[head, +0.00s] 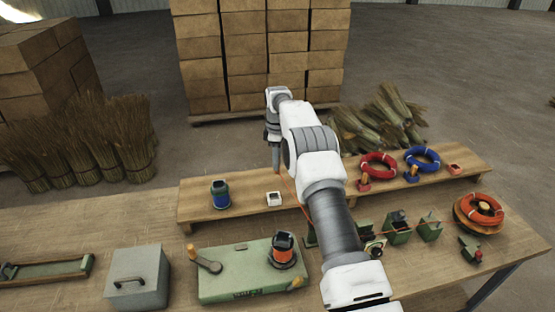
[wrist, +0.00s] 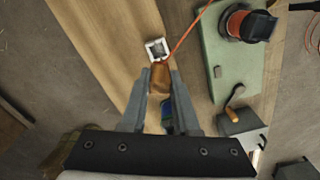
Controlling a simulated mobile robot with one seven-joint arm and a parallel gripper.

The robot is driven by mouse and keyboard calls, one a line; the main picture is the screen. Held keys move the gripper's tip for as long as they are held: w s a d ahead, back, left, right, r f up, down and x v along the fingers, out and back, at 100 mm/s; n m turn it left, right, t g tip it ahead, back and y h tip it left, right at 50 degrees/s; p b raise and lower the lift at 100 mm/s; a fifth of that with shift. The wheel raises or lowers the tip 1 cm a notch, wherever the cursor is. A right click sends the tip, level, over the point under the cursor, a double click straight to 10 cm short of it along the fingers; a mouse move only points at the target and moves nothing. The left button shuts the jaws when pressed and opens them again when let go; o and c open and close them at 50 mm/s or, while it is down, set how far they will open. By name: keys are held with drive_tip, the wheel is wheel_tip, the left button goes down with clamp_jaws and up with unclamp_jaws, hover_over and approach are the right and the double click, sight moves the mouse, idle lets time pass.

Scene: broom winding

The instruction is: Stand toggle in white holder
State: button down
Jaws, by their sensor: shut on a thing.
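My gripper (wrist: 160,80) is shut on a small brown wooden toggle (wrist: 160,77), with a finger on each side of it. An orange cord (wrist: 187,35) runs from near the toggle toward the upper right in the wrist view. The white holder (wrist: 157,49), a small square with a dark opening, lies just beyond the toggle's end in that view. In the head view, the holder (head: 274,198) sits on the raised wooden shelf, with my gripper (head: 275,160) pointing down above it. The gap between toggle and holder is hard to judge.
In front are a green winding base (head: 225,285) with an orange spool (head: 284,250) and a grey box (head: 138,277). Red (head: 378,165) and blue (head: 422,158) cord rings lie to the right.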

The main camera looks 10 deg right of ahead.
wheel_tip(320, 180, down, 10)
drive_tip(key=a+b, duration=0.1)
drive_tip(key=b, duration=0.4)
drive_tip(key=shift+w, duration=0.45)
idle(0.3)
idle(0.5)
drive_tip(key=shift+f+b, duration=0.6)
drive_tip(key=shift+b, duration=0.25)
drive_tip(key=shift+f+b, duration=0.2)
drive_tip(key=shift+b, duration=0.2)
drive_tip(key=shift+f+b, duration=1.15)
drive_tip(key=shift+f, duration=0.25)
drive_tip(key=c, duration=0.6)
unclamp_jaws()
wheel_tip(320, 180, up, 17)
drive_tip(key=p, duration=0.6)
drive_tip(key=shift+r+p, duration=0.2)
drive_tip(key=shift+p, duration=0.1)
